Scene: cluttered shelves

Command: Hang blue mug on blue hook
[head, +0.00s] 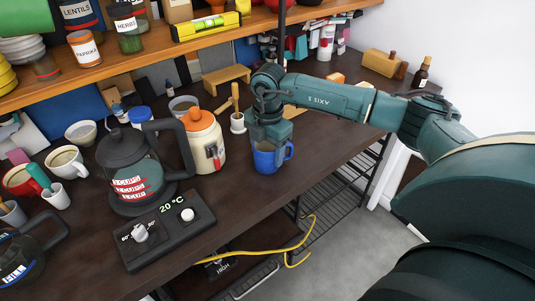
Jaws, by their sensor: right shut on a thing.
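The blue mug (266,159) is upright near the front edge of the dark counter, in the middle of the head view. Its handle points right. My right gripper (268,142) reaches down from above and is shut on the mug at its top; the fingers hide part of the rim. I cannot tell whether the mug's base touches the counter. I cannot pick out a blue hook in this view. My left gripper is not in view.
A cream jar with an orange lid (203,140) stands just left of the mug. A glass kettle (140,172) stands further left, behind a control box (168,230). A shelf (150,52) with jars and a yellow level (206,27) runs above. The counter right of the mug is fairly clear.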

